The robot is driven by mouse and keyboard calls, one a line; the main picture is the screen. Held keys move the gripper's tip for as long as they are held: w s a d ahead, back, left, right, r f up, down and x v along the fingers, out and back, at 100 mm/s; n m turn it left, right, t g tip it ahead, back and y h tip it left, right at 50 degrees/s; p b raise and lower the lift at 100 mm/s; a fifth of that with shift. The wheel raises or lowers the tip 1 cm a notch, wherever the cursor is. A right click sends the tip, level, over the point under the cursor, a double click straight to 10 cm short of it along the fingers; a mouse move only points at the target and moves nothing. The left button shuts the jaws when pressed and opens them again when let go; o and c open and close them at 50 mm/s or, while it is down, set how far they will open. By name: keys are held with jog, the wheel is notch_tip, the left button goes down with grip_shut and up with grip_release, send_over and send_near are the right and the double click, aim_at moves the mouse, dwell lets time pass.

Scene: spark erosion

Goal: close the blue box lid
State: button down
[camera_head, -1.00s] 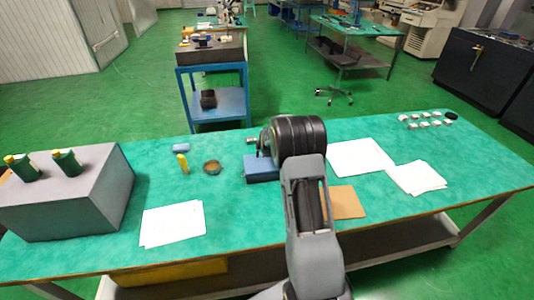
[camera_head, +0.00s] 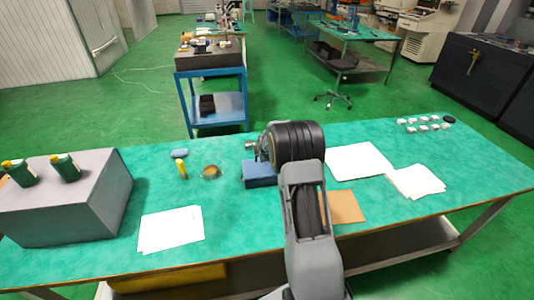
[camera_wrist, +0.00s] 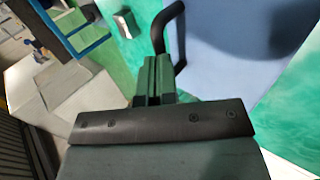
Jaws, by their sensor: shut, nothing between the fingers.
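The blue box (camera_head: 259,174) sits on the green table, mostly behind my arm in the head view. Its visible top looks flat, but my arm hides most of it, so I cannot tell how far the lid is shut. In the wrist view a large blue surface (camera_wrist: 230,45) of the box fills the upper right. My gripper (camera_wrist: 155,65) is shut and empty, just left of that surface. A dark curved handle-like piece (camera_wrist: 160,30) stands beyond the fingertips. I cannot tell whether the gripper touches the box.
Left of the box are a small bowl (camera_head: 211,172), a yellow bottle (camera_head: 181,168) and a small blue block (camera_head: 179,153). A grey block (camera_head: 75,200) with green bottles stands far left. White papers (camera_head: 358,162) and a brown sheet (camera_head: 344,207) lie to the right.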

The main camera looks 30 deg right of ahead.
jog(key=shift+s+a+r, duration=0.1)
jog(key=shift+a+r, duration=0.05)
jog(key=shift+r, duration=0.3)
jog(key=w+d+r+v, duration=0.1)
jog(key=v, duration=1.2)
jog(key=s+a+f+m+g+y, duration=0.1)
jog(key=s+a+m+g, duration=0.15)
jog(key=s+m, duration=0.3)
jog(key=s+a+f+m+g, duration=0.2)
jog(key=s+a+m, duration=0.2)
jog(key=s+m, duration=0.15)
jog(key=s+a+r+m, duration=0.2)
jog(key=s+a, duration=0.3)
jog(key=s, duration=0.3)
jog(key=s+a+r+m+y, duration=0.1)
jog(key=s+a+r, duration=0.3)
jog(key=s, duration=0.5)
jog(key=shift+a+r+m+t+b, duration=0.2)
jog(key=shift+a+m+t+b, duration=0.2)
jog(key=shift+a, duration=0.45)
